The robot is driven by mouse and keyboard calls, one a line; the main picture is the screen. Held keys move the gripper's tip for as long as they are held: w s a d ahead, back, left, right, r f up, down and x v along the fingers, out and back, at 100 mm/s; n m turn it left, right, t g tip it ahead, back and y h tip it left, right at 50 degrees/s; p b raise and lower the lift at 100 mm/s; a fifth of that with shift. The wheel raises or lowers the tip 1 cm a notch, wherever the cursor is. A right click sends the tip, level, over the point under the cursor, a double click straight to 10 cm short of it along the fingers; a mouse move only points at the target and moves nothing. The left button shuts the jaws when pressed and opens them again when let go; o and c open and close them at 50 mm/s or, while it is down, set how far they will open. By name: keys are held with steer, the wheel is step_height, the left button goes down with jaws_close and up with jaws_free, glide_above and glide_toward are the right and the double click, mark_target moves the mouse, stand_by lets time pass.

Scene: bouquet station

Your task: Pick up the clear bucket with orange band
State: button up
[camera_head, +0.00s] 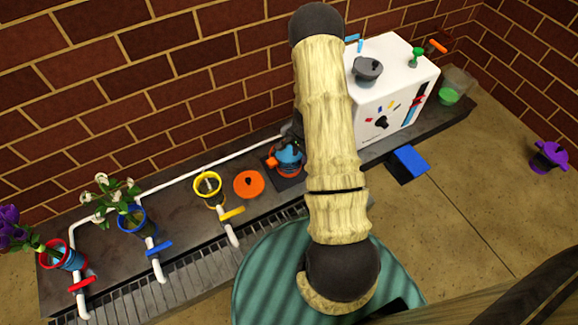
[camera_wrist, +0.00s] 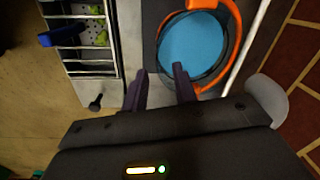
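The bucket with the orange band (camera_head: 289,172) stands on a dark square pad on the long grey bench, left of the white machine. In the head view my arm and gripper partly cover it. In the wrist view the bucket (camera_wrist: 192,45) shows from above, with a blue round inside and an orange band or handle curving along its right side. My gripper (camera_wrist: 161,70) has its two dark purple fingers apart, with no object between them. The tips point at the bucket's near rim; I cannot tell whether they touch it.
The white machine (camera_head: 390,90) stands close on the right, with a blue tray (camera_head: 411,161) low in front. An orange disc (camera_head: 249,184) and a yellow-rimmed bucket (camera_head: 208,186) are to the left. Flower buckets with blue (camera_head: 132,221) and red (camera_head: 62,256) bands stand farther left. A brick wall runs behind.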

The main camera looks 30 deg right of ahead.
mark_target(299, 162)
steer(key=shift+f, duration=0.35)
step_height(299, 162, down, 5)
steer(key=b, duration=0.4)
steer(key=shift+w+a+f+b, duration=0.15)
steer(key=shift+b, duration=0.15)
steer(key=shift+c, duration=0.2)
jaws_close()
